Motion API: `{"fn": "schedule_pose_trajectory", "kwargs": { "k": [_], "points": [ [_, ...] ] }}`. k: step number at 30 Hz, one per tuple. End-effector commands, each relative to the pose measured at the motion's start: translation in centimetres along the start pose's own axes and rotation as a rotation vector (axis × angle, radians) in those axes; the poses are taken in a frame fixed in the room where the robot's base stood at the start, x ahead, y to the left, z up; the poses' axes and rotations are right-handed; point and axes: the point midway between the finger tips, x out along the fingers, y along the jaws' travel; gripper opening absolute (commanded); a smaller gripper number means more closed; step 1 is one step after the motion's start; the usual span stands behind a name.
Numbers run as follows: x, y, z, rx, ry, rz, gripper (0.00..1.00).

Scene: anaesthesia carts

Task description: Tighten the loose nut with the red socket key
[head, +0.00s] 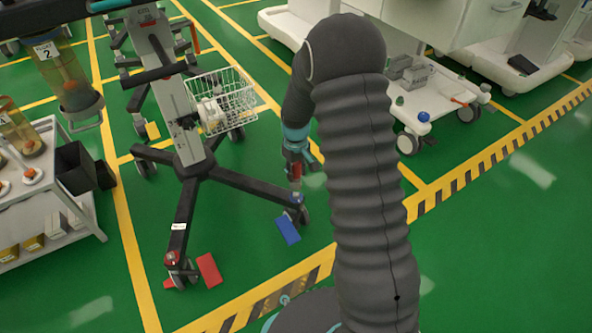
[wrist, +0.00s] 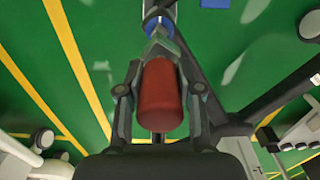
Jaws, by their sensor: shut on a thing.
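My gripper (head: 295,178) is shut on the red socket key (wrist: 160,95), with a finger on each side of its red handle. The key's metal shaft (wrist: 161,48) points away from the gripper, to a blue fitting (wrist: 154,22) at the end of a dark stand leg. In the head view the key (head: 296,169) hangs roughly upright above the right front leg end (head: 284,208). I cannot tell whether the key's tip touches the fitting. Another leg end at the front left carries a small red fitting (head: 171,258). I cannot tell which nut is loose.
A blue block (head: 287,229) lies by the right front caster, a red block (head: 209,270) by the left front one. A wire basket (head: 222,98) hangs on the stand's pole. A shelf cart (head: 50,240) stands left, a low white cart (head: 440,100) right. Green floor is open at the lower right.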

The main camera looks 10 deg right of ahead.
Motion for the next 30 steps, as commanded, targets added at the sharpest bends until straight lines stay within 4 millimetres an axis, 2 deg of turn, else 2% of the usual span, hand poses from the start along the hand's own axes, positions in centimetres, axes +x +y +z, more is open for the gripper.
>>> {"fn": "schedule_pose_trajectory", "kwargs": {
  "k": [30],
  "points": [
    [4.5,0.0,0.0,0.0,0.0,0.0,0.0]
  ]
}}
